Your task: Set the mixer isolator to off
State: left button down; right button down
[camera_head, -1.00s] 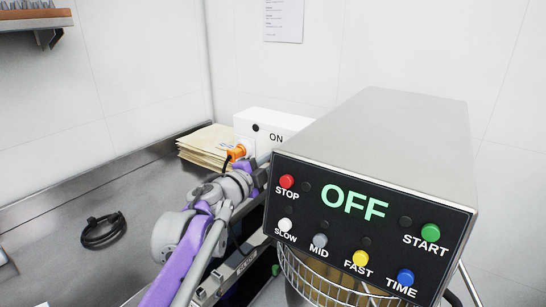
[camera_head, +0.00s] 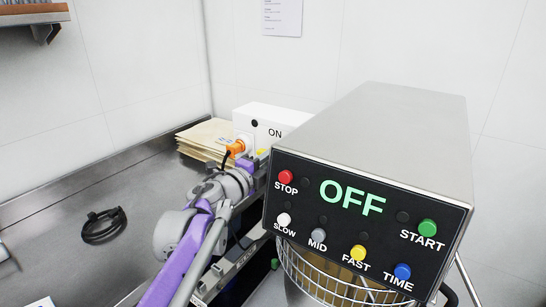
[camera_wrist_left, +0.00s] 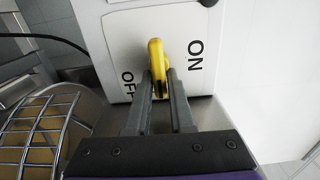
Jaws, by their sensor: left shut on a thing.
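The mixer isolator is a white box (camera_head: 264,119) behind the left side of the mixer head, with ON printed on its face. In the left wrist view its face (camera_wrist_left: 120,38) carries ON and OFF marks and a yellow handle (camera_wrist_left: 157,58). My left gripper (camera_wrist_left: 158,80) is shut on the handle, one dark finger on each side of it. The handle lies between the two marks; its exact setting is unclear. In the head view my left gripper (camera_head: 254,160) is at the box's lower front, partly hidden by the mixer. My right gripper is not in view.
The mixer head (camera_head: 390,120) stands close right of my left arm, its display reading OFF. A wire guard (camera_head: 330,280) is below. An orange connector (camera_head: 236,148) and stacked envelopes (camera_head: 202,140) are beside the box. A black cable coil (camera_head: 103,225) lies on the steel counter.

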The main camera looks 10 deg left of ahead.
pick_arm(q)
jog(key=c, duration=0.8)
grip_release()
jog(key=shift+c, duration=0.2)
jog(key=shift+a, duration=0.1)
jog(key=b+v, duration=0.1)
jog(key=v, duration=0.9)
jog(key=shift+s, duration=0.4)
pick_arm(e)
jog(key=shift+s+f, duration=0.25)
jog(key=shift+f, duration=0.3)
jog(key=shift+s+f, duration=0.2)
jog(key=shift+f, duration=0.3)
pick_arm(q)
jog(key=shift+a, duration=0.15)
